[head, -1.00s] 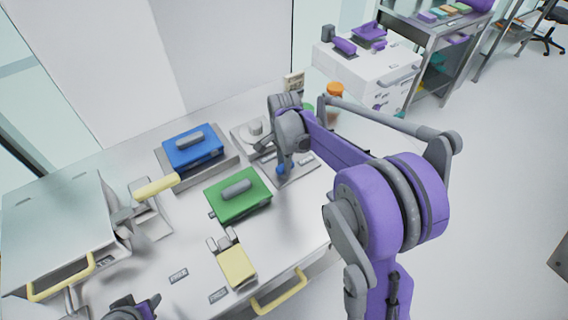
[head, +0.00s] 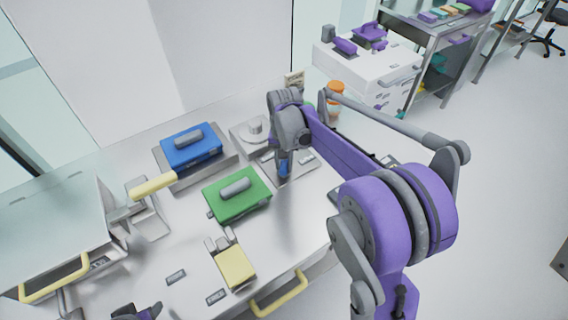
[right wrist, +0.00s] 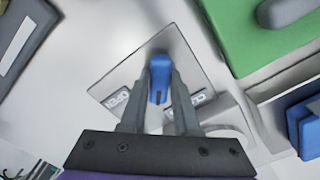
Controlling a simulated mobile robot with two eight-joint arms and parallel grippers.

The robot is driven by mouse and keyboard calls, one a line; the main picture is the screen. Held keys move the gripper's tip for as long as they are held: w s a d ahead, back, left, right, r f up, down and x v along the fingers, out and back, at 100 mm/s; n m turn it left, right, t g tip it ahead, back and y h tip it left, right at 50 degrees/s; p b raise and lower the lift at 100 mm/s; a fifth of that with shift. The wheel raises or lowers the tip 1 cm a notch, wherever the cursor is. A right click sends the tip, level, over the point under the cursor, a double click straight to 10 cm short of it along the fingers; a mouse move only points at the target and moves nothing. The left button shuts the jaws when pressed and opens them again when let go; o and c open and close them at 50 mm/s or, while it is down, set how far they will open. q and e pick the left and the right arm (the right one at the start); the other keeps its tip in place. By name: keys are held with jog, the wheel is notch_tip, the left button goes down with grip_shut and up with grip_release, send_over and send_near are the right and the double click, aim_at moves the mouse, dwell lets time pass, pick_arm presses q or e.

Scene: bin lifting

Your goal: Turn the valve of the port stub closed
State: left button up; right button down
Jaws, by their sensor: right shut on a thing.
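The port stub's valve has a blue handle (right wrist: 159,72) standing on a square grey plate (right wrist: 178,47); it also shows in the head view (head: 284,170). The plate carries an OPEN label (right wrist: 117,97) on the left and a second, partly hidden label (right wrist: 199,97) on the right. My right gripper (right wrist: 160,88) is shut on the blue handle, one finger on each side. The handle's near end points between the two labels in the right wrist view. My left gripper (head: 140,312) shows only partly at the bottom edge of the head view.
A green lidded box (head: 238,196) stands just left of my right gripper. A blue lidded box (head: 191,148) lies further back. A round grey fixture (head: 253,130) and an orange-capped jar (head: 335,98) stand behind. A glass-topped case (head: 50,230) fills the left side.

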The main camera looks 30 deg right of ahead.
aim_at(284, 164)
pick_arm(q)
jog(key=shift+s+f, duration=0.1)
jog(key=shift+f, duration=0.25)
pick_arm(e)
jog(key=n, duration=0.4)
jog(key=shift+n, duration=0.3)
pick_arm(q)
jog(key=shift+f+b, duration=0.2)
jog(key=shift+b, duration=0.2)
pick_arm(e)
jog(key=shift+n, duration=1.7)
jog(key=c, duration=0.6)
grip_release()
jog(key=shift+c, duration=0.2)
pick_arm(q)
jog(key=shift+r+p, duration=0.35)
jog(key=shift+r, duration=0.05)
pick_arm(e)
notch_tip(284, 164, up, 11)
